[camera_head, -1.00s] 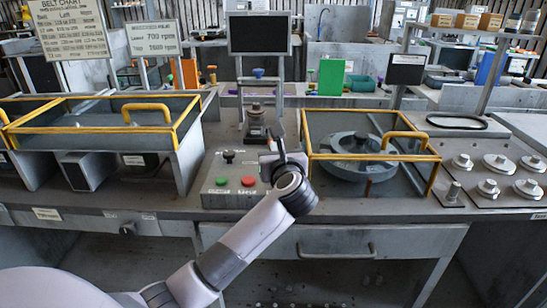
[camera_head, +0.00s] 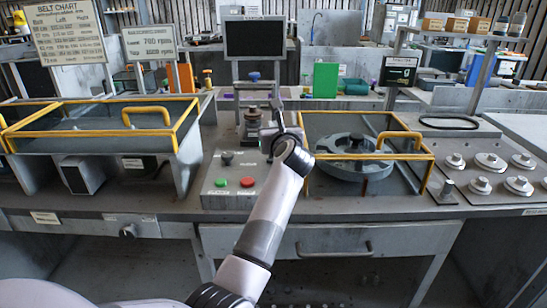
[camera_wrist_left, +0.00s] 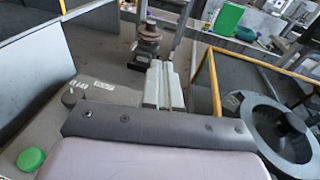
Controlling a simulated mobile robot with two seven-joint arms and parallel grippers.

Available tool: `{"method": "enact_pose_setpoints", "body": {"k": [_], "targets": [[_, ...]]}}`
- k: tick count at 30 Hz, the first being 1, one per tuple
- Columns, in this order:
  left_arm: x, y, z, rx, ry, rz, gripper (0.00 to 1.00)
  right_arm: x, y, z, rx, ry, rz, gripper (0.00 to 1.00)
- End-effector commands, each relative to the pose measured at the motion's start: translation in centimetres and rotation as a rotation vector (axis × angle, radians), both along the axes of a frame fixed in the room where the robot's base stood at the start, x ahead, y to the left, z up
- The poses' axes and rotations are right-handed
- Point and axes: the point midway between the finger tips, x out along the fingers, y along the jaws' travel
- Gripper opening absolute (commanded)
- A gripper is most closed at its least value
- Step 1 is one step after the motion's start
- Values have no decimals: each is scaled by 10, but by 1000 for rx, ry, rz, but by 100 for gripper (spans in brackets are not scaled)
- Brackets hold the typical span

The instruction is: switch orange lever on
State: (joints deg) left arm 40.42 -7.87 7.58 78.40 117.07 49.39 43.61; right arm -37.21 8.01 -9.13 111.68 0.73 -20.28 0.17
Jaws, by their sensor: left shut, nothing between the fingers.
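I cannot make out a clear orange lever in either view. A grey control box (camera_head: 220,197) stands on the bench with a green button (camera_head: 221,182), a red button (camera_head: 247,182) and a dark knob (camera_head: 227,158) on top. My left gripper (camera_head: 273,137) is above the back right of this box, left of the right yellow-framed guard. In the left wrist view its two pale fingers (camera_wrist_left: 164,86) are together with nothing between them. A stand with a brownish knob (camera_wrist_left: 149,30) is just beyond them. My right gripper is not in view.
The right yellow-framed guard (camera_head: 431,156) surrounds a grey wheel (camera_head: 352,165). Another yellow-framed guard (camera_head: 60,133) is at left. A dark monitor (camera_head: 254,38) stands behind. A small display (camera_head: 399,72) shows green characters. Several metal knobs sit on a plate (camera_head: 482,202) at right.

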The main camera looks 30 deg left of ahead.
Motion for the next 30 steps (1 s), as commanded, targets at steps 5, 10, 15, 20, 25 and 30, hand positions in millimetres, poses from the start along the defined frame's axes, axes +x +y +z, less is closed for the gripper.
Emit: {"method": "enact_pose_setpoints", "body": {"k": [5,10,15,20,25,30], "targets": [[11,7,0,0,0,0,0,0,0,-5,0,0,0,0],[18,11,0,-1,1,-1,0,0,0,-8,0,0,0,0],[20,12,0,1,0,-1,0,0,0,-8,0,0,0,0],[19,12,0,0,0,-1,0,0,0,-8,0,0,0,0],[19,12,0,0,0,0,0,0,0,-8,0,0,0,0],[19,12,0,0,0,0,0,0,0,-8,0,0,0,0]]}}
